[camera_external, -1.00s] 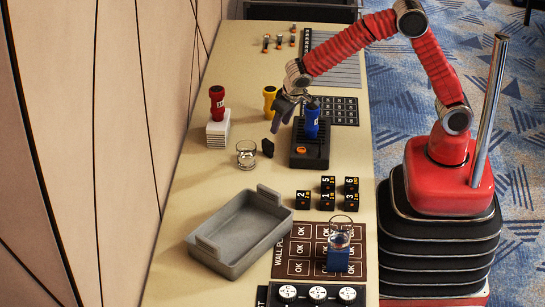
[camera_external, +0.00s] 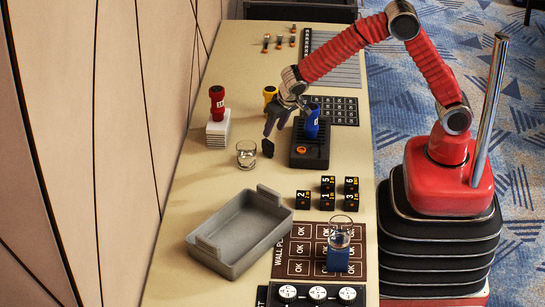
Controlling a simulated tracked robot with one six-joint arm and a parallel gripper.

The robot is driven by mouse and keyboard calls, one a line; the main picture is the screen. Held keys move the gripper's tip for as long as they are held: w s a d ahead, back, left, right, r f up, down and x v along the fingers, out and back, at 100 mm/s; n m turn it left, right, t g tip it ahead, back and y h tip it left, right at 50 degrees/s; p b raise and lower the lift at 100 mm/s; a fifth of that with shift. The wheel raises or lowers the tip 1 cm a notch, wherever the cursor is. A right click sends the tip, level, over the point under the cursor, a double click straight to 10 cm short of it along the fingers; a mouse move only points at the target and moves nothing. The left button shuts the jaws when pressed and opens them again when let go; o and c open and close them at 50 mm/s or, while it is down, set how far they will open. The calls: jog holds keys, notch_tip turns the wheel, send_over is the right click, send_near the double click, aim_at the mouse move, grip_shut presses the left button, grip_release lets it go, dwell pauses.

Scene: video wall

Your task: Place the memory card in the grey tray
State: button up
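A small black piece (camera_external: 267,148), which looks like the memory card, stands on edge on the beige table, just right of a clear glass. My gripper (camera_external: 275,128) points down above it, its two dark fingers spread with a gap between them. Its fingertips are close over the card, and I cannot tell whether they touch it. The grey tray (camera_external: 239,264) is empty and sits nearer the camera, its long side running diagonally.
A glass (camera_external: 246,155) stands left of the card. A black device (camera_external: 309,158) with a blue-handled stamp (camera_external: 312,122) stands to the right. A red stamp (camera_external: 217,103) tops a white stack. Numbered black cubes (camera_external: 328,192) and a blue-filled glass (camera_external: 338,250) stand right of the tray.

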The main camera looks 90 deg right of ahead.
aim_at(268, 143)
jog(key=shift+x, duration=2.35)
jog(key=shift+x, duration=2.55)
jog(key=shift+c, duration=0.6)
grip_shut()
